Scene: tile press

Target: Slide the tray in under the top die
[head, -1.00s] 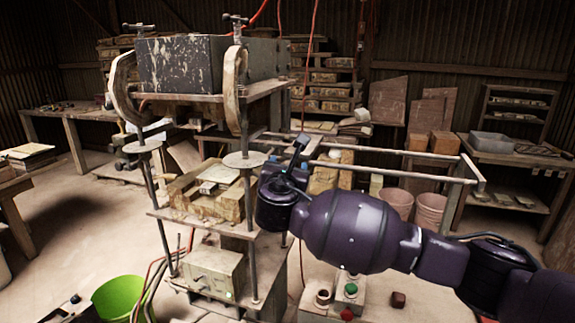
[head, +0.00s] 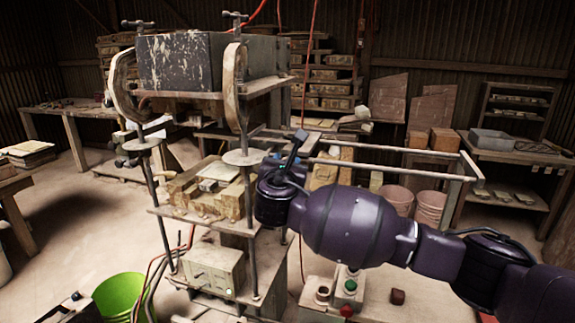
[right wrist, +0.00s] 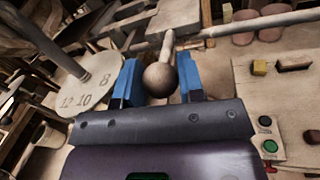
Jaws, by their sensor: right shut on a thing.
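The wooden tray (head: 205,203) is on the press's lower shelf, between the posts, with a pale slab on it. Above it, with a clear gap, hang a plate and a large dark block (head: 180,62) in the upper frame; I cannot pick out the top die's face. My right gripper (head: 268,168) is at the tray's right side. In the right wrist view its blue fingers are shut on a wooden handle (right wrist: 167,46) with a round knob. The handle's join to the tray is hidden.
A press post with a round numbered collar (right wrist: 88,78) stands close beside my right gripper. A rail frame (head: 400,170) extends behind my arm. A control box with buttons (head: 348,287) stands below it, and a green bucket (head: 118,297) at lower left.

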